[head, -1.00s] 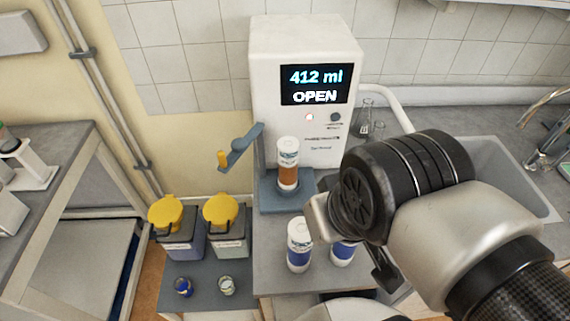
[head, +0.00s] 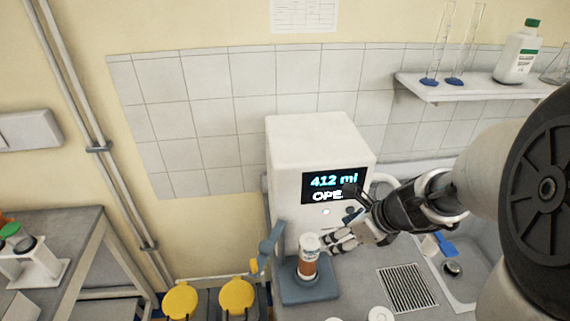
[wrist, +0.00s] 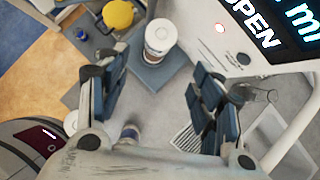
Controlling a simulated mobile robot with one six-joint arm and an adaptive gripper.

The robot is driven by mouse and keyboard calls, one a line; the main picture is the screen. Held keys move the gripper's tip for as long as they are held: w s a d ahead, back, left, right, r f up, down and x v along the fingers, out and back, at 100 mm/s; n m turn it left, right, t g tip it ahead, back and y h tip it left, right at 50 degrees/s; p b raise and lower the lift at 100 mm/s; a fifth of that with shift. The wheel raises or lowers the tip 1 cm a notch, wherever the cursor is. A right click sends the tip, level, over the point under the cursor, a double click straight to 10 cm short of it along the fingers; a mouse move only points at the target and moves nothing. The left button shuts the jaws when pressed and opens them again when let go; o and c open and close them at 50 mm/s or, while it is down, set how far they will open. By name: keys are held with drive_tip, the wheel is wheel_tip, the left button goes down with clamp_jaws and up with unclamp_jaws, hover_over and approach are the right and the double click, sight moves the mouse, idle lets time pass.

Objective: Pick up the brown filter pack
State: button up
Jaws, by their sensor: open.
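The brown filter pack (head: 308,262), a white-capped cylinder with a brown band, stands upright on the blue-grey platform (head: 307,291) of the white machine (head: 318,160). The machine's display (head: 335,186) reads 412 ml and, partly hidden by my arm, OPEN. My gripper (head: 328,243) is open, just right of the pack's upper part in the head view. In the wrist view the pack's white top (wrist: 160,38) shows beyond my open fingers (wrist: 158,75), roughly centred between them. I cannot tell whether a finger touches it.
A blue-grey lever arm (head: 270,245) sticks out left of the pack. Two yellow-lidded bins (head: 237,297) stand lower left. White tops of other packs (head: 380,314) show at the bottom edge. A drain grate (head: 407,288) and sink lie right.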

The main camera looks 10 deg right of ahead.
sight(314, 243)
drive_tip(key=shift+o, duration=0.9)
drive_tip(key=b+x, duration=0.4)
drive_tip(key=x, duration=0.7)
drive_tip(key=shift+f+b, duration=0.15)
drive_tip(key=shift+b, duration=0.2)
drive_tip(key=shift+b+x, duration=1.25)
drive_tip(key=shift+x, duration=1.9)
drive_tip(key=shift+w+a+r, duration=0.1)
drive_tip(key=shift+r, duration=0.15)
drive_tip(key=shift+c, duration=0.4)
clamp_jaws()
